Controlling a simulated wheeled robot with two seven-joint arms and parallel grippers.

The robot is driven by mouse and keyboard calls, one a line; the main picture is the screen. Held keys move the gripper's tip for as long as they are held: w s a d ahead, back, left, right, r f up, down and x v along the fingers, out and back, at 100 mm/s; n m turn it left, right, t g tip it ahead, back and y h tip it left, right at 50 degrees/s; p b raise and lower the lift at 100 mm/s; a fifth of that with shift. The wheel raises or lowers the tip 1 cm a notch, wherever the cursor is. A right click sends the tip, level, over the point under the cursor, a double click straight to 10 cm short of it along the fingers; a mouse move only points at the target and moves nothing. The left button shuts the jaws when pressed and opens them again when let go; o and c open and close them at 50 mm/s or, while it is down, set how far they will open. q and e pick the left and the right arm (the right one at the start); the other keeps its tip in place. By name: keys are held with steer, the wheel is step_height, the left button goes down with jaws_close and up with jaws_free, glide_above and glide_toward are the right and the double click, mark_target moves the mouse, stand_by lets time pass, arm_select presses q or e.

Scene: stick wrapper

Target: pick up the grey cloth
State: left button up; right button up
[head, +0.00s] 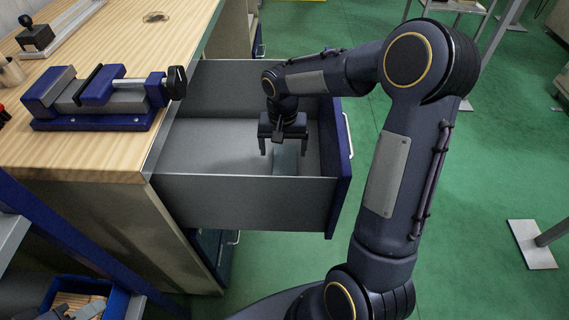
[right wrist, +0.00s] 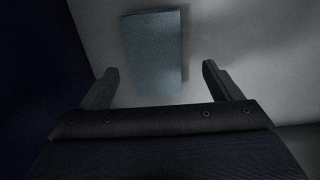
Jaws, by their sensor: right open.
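The grey cloth (right wrist: 153,54) lies flat on the drawer floor in the right wrist view, a blue-grey rectangle. In the head view a part of it (head: 287,160) shows just below my right gripper. My right gripper (head: 284,150) is inside the open drawer, pointing down, with its fingers spread. I cannot tell the exact height above the cloth. My left gripper is not in view.
The open drawer (head: 250,204) has grey walls and a blue front (head: 342,165) close to my right arm. The wooden workbench (head: 85,160) carries a blue vise (head: 100,98). A blue bin (head: 85,296) sits low at the left. Green floor lies right of the drawer.

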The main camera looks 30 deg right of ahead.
mark_target(285, 159)
steer(key=f, duration=0.3)
steer(key=f+b, duration=0.1)
steer(key=shift+s+d+f, duration=0.15)
steer(key=shift+s+d, duration=0.05)
steer(key=shift+s, duration=0.05)
steer(key=shift+c, duration=0.3)
steer(key=c, duration=1)
